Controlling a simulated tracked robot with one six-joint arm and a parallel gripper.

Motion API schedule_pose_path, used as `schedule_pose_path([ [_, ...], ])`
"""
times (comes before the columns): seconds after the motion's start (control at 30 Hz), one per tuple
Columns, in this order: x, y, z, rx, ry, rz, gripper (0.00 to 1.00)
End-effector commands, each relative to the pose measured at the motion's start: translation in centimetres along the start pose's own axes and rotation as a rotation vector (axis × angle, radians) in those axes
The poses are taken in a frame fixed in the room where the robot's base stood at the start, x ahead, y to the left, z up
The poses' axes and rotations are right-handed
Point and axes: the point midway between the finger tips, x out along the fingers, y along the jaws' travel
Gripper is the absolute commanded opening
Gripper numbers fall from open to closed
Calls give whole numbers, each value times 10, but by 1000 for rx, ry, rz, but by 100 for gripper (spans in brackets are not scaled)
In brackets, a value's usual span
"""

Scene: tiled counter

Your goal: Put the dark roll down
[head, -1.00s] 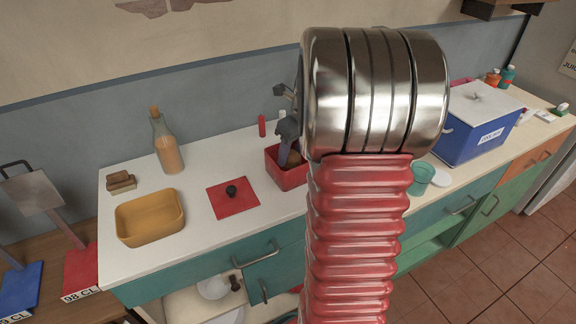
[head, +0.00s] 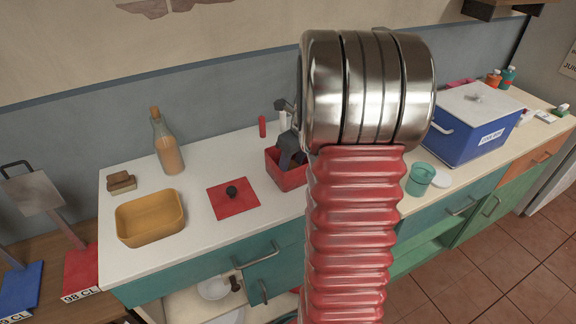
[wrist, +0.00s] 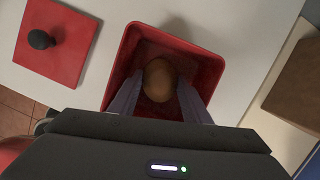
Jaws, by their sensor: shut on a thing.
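The dark roll (wrist: 159,80) is a rounded brown bun. In the wrist view it sits between my gripper's fingers (wrist: 158,98), within the outline of a red open box (wrist: 207,62). My gripper (head: 291,158) is shut on the roll. In the head view it reaches down into the red box (head: 288,178) on the counter, and the roll is hidden there. I cannot tell whether the roll touches the box floor.
A red mat (head: 225,207) with a black knob lies left of the box. A yellow tub (head: 150,228), a bottle (head: 167,145) and brown blocks (head: 121,183) stand further left. A teal cup (head: 420,180) and a blue cooler (head: 465,140) are to the right.

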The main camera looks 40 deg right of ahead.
Motion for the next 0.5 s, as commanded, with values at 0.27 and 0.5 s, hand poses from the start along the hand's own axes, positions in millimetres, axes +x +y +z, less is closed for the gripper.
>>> schedule_pose_path([
  [0.27, 1, 0, 0, 1, 0, 0, 51],
  [0.5, -2, 0, 0, 1, 0, -1, 51],
])
